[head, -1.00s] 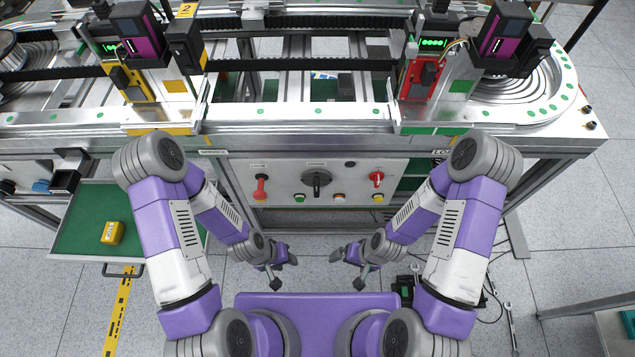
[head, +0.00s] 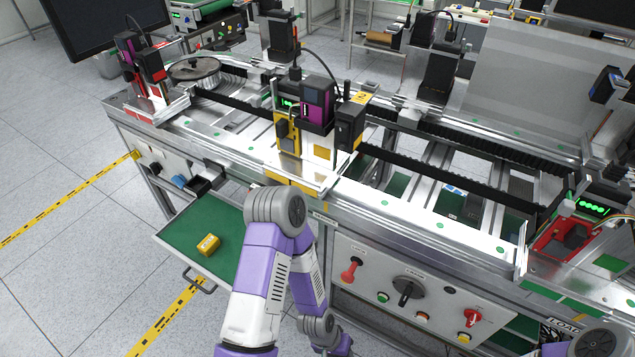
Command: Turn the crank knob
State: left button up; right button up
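I cannot tell for sure which part is the crank knob. The front control panel carries a large black rotary knob (head: 407,291) on a round dark base, a red lever (head: 350,270) to its left and a red rotary switch (head: 473,317) to its right. A blue knob (head: 179,181) and a black knob (head: 156,168) sit on another panel at the left. My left arm comes down in front of the bench. Its gripper (head: 340,347) is mostly cut off by the bottom edge, clear of the knobs. My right gripper is out of view.
An open green drawer (head: 185,228) with a yellow block (head: 208,244) juts out at the left. The conveyor bench (head: 400,215) with its machine stations runs across the view. A black monitor (head: 100,28) is at the top left. Floor is clear at the left.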

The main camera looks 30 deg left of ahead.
aim_at(410, 288)
jog(key=u, duration=0.3)
jog(key=k, duration=1)
jog(key=u, duration=1.5)
jog(key=i, duration=0.7)
jog(key=z, duration=0.85)
jog(key=i, duration=0.4)
jog(key=z, duration=0.5)
